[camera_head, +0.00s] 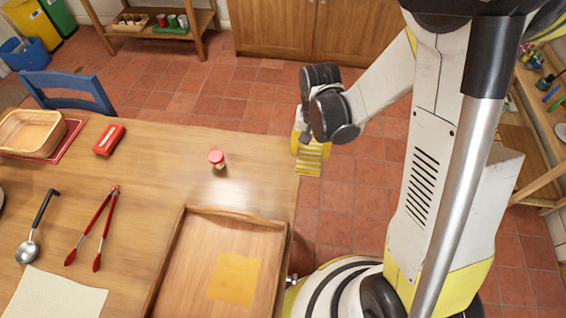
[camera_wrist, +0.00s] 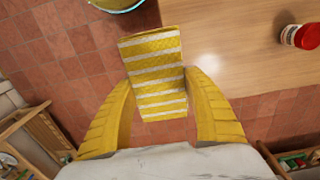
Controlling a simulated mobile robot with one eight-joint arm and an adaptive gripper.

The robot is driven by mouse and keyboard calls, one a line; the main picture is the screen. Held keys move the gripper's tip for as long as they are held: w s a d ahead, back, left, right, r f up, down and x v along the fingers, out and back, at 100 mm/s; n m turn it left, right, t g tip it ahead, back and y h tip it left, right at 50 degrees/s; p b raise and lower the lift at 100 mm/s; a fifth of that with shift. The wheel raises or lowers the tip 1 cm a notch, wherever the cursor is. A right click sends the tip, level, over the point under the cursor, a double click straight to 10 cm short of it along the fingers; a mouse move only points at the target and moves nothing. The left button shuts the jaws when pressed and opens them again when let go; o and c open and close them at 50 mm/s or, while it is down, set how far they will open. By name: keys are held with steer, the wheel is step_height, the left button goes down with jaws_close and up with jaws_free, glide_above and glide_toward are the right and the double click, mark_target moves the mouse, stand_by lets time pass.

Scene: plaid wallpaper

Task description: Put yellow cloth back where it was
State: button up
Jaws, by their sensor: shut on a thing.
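The yellow cloth with white stripes (camera_wrist: 155,62) hangs between the two yellow fingers of my gripper (camera_wrist: 158,88), which is shut on it. In the head view the cloth (camera_head: 309,160) shows just below my gripper (camera_head: 303,138), beside the table's right edge and above the tiled floor. In the wrist view it partly overlaps the table's corner. A flat plain yellow square (camera_head: 235,278) lies in the wooden tray (camera_head: 172,262) on the table; I cannot tell whether it is a cloth or a marking.
On the wooden table (camera_head: 150,180) are a red-lidded jar (camera_head: 217,160), a red box (camera_head: 109,140), red tongs (camera_head: 92,228), a ladle (camera_head: 36,228), a pale cloth (camera_head: 55,297) and a basket (camera_head: 30,133). A blue chair (camera_head: 68,88) stands behind. A shelf (camera_head: 545,150) is at right.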

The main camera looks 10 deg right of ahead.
steer(key=b, duration=0.4)
glide_above(271, 175)
step_height(271, 175, down, 7)
steer(key=shift+d+r, duration=0.1)
step_height(271, 175, down, 4)
steer(key=shift+w+f+b, duration=0.1)
steer(key=shift+b, duration=0.9)
steer(key=o, duration=1.2)
